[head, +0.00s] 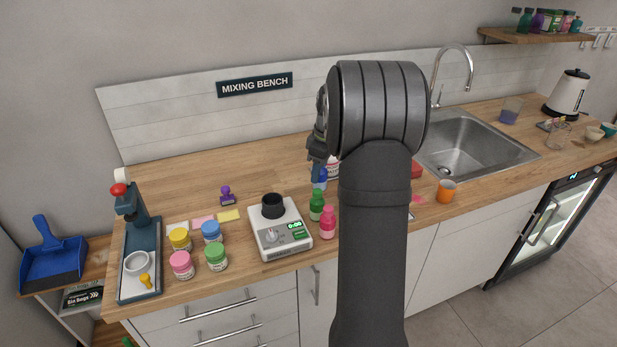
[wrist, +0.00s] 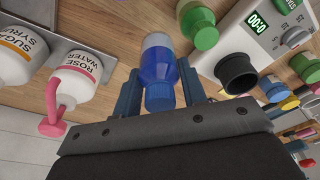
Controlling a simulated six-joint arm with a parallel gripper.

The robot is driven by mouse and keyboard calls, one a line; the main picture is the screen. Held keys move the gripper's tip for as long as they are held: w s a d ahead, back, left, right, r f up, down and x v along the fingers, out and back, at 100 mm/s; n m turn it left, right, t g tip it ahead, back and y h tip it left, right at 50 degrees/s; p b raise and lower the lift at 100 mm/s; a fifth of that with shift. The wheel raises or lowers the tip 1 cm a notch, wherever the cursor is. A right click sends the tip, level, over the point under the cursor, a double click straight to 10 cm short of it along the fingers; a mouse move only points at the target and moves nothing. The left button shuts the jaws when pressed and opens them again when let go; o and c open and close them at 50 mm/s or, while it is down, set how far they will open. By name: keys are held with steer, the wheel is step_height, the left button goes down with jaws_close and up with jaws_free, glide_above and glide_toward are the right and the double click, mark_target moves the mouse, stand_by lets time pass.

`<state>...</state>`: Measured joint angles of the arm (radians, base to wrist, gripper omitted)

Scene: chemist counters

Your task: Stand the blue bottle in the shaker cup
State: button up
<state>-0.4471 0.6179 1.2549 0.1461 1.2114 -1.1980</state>
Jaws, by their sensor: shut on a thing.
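The blue bottle (wrist: 158,70) is between the fingers of my gripper (wrist: 160,84) in the wrist view, its blue cap towards the camera. In the head view the bottle (head: 319,178) shows below my gripper (head: 318,160), partly hidden by my arm. My gripper is shut on it. I cannot tell whether the bottle touches the counter. The black shaker cup (head: 272,206) stands upright on the white shaker (head: 280,230), left of and nearer than the bottle. The cup (wrist: 238,72) also shows in the wrist view, right of the bottle, its mouth open and dark.
A green bottle (head: 316,206) and a pink bottle (head: 327,222) stand between my arm and the shaker. In the wrist view, white syrup bottles (wrist: 78,82) stand on a metal tray at left. Several coloured jars (head: 211,231) stand left of the shaker.

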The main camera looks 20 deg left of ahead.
steer(key=d+r, duration=0.5)
steer(key=d, duration=0.2)
steer(key=s+a+r, duration=0.4)
steer(key=s+r, duration=0.2)
steer(key=s, duration=0.4)
steer(key=shift+s+a+f, duration=0.35)
steer(key=shift+a+f, duration=1.5)
steer(key=shift+a, duration=0.1)
steer(key=shift+s+a+f, duration=0.3)
steer(key=shift+a+f, duration=1.55)
steer(key=shift+a, duration=0.1)
steer(key=shift+s+a+f, duration=0.35)
steer(key=shift+a+f, duration=1.5)
steer(key=shift+a, duration=0.1)
steer(key=shift+f, duration=0.15)
steer(key=shift+f, duration=0.1)
steer(key=o, duration=1)
steer(key=shift+f, duration=0.1)
